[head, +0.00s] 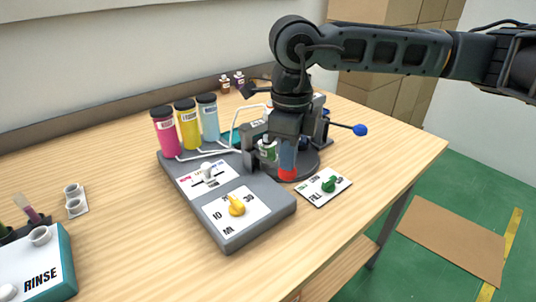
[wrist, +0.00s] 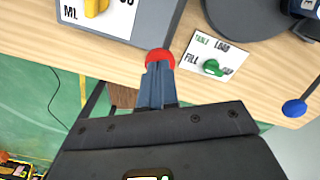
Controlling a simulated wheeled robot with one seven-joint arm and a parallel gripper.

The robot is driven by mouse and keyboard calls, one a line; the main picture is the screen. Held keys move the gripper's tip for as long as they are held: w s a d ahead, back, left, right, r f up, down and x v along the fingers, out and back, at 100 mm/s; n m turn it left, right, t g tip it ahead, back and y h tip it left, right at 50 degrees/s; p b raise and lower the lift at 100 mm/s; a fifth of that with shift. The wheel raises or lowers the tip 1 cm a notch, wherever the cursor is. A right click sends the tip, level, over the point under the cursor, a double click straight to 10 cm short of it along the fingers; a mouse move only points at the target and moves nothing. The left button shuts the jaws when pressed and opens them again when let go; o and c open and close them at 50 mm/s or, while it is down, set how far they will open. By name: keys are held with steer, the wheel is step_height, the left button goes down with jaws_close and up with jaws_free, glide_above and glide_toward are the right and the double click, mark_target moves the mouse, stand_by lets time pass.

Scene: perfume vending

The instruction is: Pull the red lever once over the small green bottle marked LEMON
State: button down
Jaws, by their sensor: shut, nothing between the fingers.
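The red lever's ball knob (head: 287,175) sits low at the right edge of the grey dispenser, and it also shows in the wrist view (wrist: 159,56). My gripper (head: 288,160) points down at the ball with its fingers shut and nothing between them. In the wrist view the fingertips (wrist: 156,68) overlap the near side of the ball; I cannot tell whether they touch. A small green bottle with a white label (head: 268,151) stands behind and left of my fingers, partly hidden by the machine; its label is too small to read.
The grey dispenser (head: 263,226) carries a yellow ML knob (head: 237,205) and a white selector (head: 208,173). A green knob (head: 328,184) on a TABLE plate and a blue-ball lever (head: 360,130) are to the right. Pink, yellow and blue tanks (head: 187,124) stand behind. A RINSE box (head: 41,268) is at left.

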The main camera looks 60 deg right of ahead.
mark_target(287, 172)
steer(key=shift+f+b, duration=2.15)
steer(key=shift+b, duration=0.1)
steer(key=shift+r, duration=0.1)
steer(key=shift+r+p, duration=1.4)
steer(key=shift+r, duration=3.1)
